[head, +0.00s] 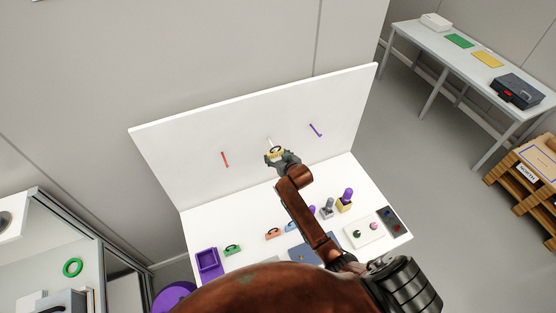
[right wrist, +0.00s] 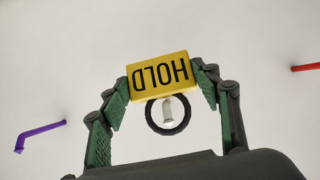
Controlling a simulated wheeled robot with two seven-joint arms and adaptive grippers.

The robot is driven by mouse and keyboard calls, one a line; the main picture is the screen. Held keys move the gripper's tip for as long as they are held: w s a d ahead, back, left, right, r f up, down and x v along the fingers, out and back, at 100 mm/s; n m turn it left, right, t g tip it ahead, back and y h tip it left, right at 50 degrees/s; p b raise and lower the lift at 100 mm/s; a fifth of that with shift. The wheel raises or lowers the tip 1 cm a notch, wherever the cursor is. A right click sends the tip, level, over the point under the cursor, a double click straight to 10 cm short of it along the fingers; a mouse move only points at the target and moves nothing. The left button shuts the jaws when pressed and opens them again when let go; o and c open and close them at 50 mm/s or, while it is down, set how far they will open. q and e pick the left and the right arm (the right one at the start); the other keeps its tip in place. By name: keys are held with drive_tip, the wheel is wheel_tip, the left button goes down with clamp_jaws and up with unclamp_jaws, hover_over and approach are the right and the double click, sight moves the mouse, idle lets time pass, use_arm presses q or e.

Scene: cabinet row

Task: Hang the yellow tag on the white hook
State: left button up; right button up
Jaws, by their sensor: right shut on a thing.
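The yellow tag (right wrist: 158,77) carries the word HOLD, upside down in the right wrist view, and has a dark ring (right wrist: 187,112) at one end. My right gripper (right wrist: 160,84) is shut on the tag's sides. In the head view the tag (head: 275,153) and gripper (head: 277,157) are close to the white upright board. The white hook (right wrist: 167,108) shows inside the ring's outline; I cannot tell whether the ring is around it or only in line with it. In the head view the hook (head: 269,142) shows just above the tag. My left gripper is out of view.
A red hook (head: 224,159) and a purple hook (head: 316,130) stick out of the white board (head: 190,150) on either side. Below, the bench holds a purple bin (head: 207,263), a green tag (head: 232,249) and several small objects. The board around the white hook is clear.

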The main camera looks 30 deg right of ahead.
drive_tip(key=shift+w+d+f+b, duration=0.1)
drive_tip(key=shift+w+f+b, duration=0.1)
drive_tip(key=shift+w+b, duration=0.55)
drive_tip(key=shift+w+f+b, duration=0.25)
drive_tip(key=shift+w, duration=0.85)
drive_tip(key=shift+w+d+f+b, duration=0.1)
drive_tip(key=shift+w+f+b, duration=0.1)
drive_tip(key=shift+w+b, duration=0.55)
drive_tip(key=shift+w+f, duration=0.45)
drive_tip(key=o, duration=0.9)
drive_tip(key=shift+o, duration=0.2)
drive_tip(key=shift+s, duration=0.1)
drive_tip(key=v, duration=1.2)
drive_tip(key=shift+a, duration=0.1)
drive_tip(key=shift+a, duration=0.1)
